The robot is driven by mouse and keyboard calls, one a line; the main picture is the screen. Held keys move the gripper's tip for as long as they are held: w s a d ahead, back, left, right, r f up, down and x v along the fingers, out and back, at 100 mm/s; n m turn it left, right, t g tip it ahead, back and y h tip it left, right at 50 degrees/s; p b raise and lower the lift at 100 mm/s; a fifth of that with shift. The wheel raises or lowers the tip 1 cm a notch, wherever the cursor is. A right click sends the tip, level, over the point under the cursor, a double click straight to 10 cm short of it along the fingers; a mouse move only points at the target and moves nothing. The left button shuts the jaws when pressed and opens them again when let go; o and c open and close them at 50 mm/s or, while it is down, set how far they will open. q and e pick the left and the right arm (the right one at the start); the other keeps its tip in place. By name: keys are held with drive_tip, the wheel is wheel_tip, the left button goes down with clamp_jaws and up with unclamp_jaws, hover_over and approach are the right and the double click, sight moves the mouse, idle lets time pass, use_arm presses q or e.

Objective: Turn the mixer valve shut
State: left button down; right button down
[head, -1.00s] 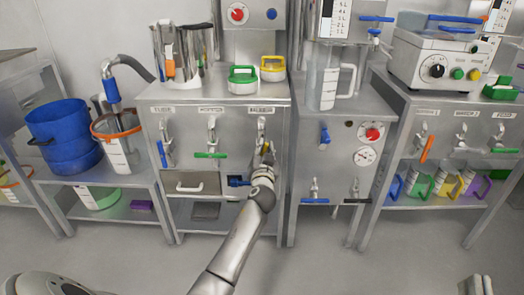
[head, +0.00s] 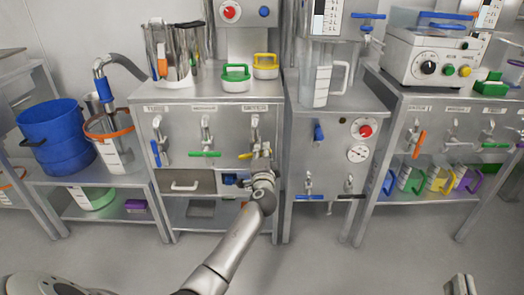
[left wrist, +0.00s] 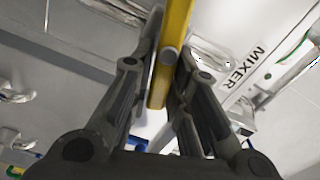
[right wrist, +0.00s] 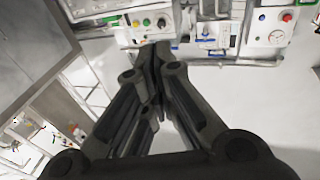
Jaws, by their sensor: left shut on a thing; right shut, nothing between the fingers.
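The mixer valve (head: 254,128) is the rightmost of three taps on the front of the steel cabinet. Its yellow lever (head: 245,156) shows just left of my left gripper (head: 260,156). In the left wrist view the yellow lever (left wrist: 174,50) runs between the fingers, and a label reading MIXER (left wrist: 243,68) is beside it. My left gripper is shut on the lever; its fingers hide part of it in the head view. My right gripper (right wrist: 157,55) is shut and empty, away from the cabinet, and shows only at the head view's lower right edge.
Neighbouring taps have a blue lever (head: 155,153) hanging down and a green lever (head: 204,154) lying crosswise. A second cabinet (head: 300,150) stands close on the right. The floor in front is clear.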

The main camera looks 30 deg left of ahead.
use_arm(q)
drive_tip(key=shift+f+m, duration=0.2)
drive_tip(key=shift+m, duration=0.6)
drive_tip(key=shift+f+m, duration=0.2)
drive_tip(key=shift+m, duration=0.6)
use_arm(e)
drive_tip(key=shift+d+f+g+h, duration=0.15)
drive_tip(key=shift+f+g, duration=0.15)
drive_tip(key=shift+f, duration=0.25)
drive_tip(key=shift+d+f+g+h, duration=0.15)
drive_tip(key=shift+f+g, duration=0.15)
drive_tip(key=shift+f, duration=0.25)
drive_tip(key=shift+a, duration=0.1)
use_arm(q)
drive_tip(key=c, duration=1.4)
unclamp_jaws()
drive_tip(key=shift+d, duration=0.1)
use_arm(e)
drive_tip(key=shift+f, duration=0.15)
use_arm(q)
drive_tip(key=v, duration=1.2)
drive_tip(key=shift+s, duration=0.1)
